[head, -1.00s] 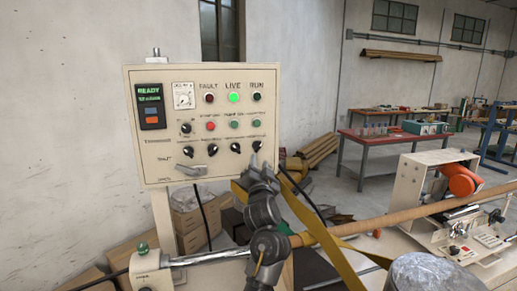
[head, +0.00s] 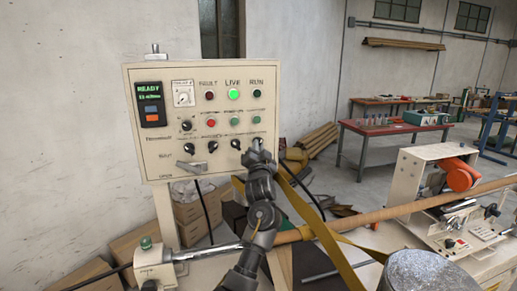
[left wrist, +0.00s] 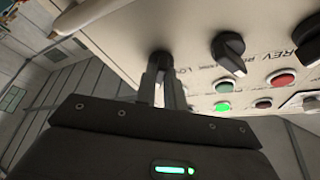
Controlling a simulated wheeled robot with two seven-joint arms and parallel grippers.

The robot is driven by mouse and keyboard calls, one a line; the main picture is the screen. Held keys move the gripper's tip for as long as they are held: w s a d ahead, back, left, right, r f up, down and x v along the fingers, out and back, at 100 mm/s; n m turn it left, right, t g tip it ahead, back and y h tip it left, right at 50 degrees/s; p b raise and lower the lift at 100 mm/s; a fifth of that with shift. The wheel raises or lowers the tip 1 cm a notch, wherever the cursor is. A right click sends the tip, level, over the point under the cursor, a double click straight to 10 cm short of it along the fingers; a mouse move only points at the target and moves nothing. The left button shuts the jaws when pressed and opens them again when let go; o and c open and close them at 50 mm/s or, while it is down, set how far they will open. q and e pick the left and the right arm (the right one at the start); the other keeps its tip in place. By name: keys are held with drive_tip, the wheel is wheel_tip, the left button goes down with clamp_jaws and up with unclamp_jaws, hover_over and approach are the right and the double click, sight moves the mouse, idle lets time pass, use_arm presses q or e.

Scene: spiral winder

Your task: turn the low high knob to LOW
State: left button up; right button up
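The low high knob (left wrist: 160,60) is a dark rotary knob at the lower right of the cream control panel (head: 163,107). In the left wrist view part of a "LO" label shows beside it. My left gripper (head: 257,146) is in front of this knob and hides most of it in the head view. In the left wrist view the two fingers (left wrist: 164,88) stand a narrow gap apart, with their tips at the knob. I cannot tell whether they press on it. My right gripper is out of view.
Another dark knob (left wrist: 228,50) sits beside it, near a "REV" label. Red and green buttons (head: 235,121) are close by. A yellow strap (head: 345,255) and a brown tube (head: 420,206) run to the right of my arm.

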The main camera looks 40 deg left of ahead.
use_arm(q)
clamp_jaws()
drive_tip(key=shift+w+d+n+g+y+b, duration=0.15)
drive_tip(key=shift+n+g+y+b, duration=1)
drive_tip(key=shift+n+b, duration=1.6)
drive_tip(key=shift+w+d+n+g+y+b, duration=0.15)
drive_tip(key=shift+n+g+y+b, duration=1)
drive_tip(key=shift+n, duration=2.7)
drive_tip(key=shift+w+d+n+g+y+b, duration=0.15)
drive_tip(key=shift+n+g+y+b, duration=0.35)
drive_tip(key=shift+n+g+b, duration=1.85)
drive_tip(key=shift+a+n+t+b, duration=0.1)
drive_tip(key=shift+n+t+b, duration=0.35)
drive_tip(key=shift+n, duration=0.7)
drive_tip(key=o, duration=0.6)
unclamp_jaws()
drive_tip(key=shift+c, duration=0.2)
